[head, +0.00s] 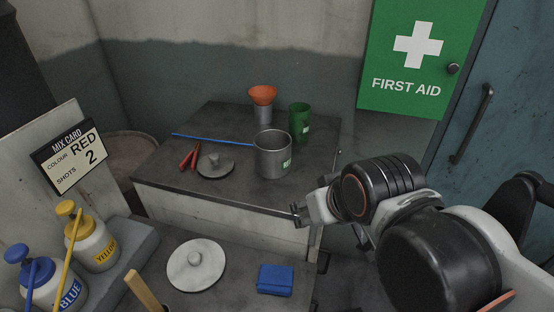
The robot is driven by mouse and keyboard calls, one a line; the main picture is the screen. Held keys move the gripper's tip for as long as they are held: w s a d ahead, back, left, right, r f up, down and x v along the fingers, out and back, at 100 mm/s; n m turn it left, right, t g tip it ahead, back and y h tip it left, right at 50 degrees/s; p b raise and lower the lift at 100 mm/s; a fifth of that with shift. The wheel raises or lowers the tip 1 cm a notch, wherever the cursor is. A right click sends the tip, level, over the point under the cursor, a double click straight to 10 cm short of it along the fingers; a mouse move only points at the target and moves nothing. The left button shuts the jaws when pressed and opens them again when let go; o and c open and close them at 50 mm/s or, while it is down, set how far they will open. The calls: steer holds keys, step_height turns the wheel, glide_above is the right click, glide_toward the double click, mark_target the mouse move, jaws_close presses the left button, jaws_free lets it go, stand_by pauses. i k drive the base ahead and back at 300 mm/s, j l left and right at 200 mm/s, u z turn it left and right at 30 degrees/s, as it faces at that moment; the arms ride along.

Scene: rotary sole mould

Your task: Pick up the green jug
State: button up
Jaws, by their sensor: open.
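The green jug (300,122) stands upright toward the back right of the dark-topped bench. It has a small pale label, and its lower left part is hidden behind the rim of the metal pot in front of it. My gripper (300,213) is at the bench's right front edge, in front of and below the jug in the picture. It is open and empty, apart from the jug. Its fingers show small and partly hidden by my wrist.
A metal pot (272,156) stands just left of and before the jug. An orange funnel (263,95), a grey lid (215,166), red-handled pliers (188,158) and a blue rod (212,139) lie around. A first aid cabinet (408,58) hangs behind. Pump bottles (96,246) stand front left.

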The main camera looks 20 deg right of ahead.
mark_target(300, 120)
steer(key=k, duration=0.45)
steer(key=i+l, duration=0.2)
steer(key=l, duration=0.2)
steer(key=i+l+u, duration=0.1)
steer(key=l, duration=0.25)
steer(key=i+l, duration=0.5)
steer(key=l, duration=0.3)
steer(key=u, duration=0.05)
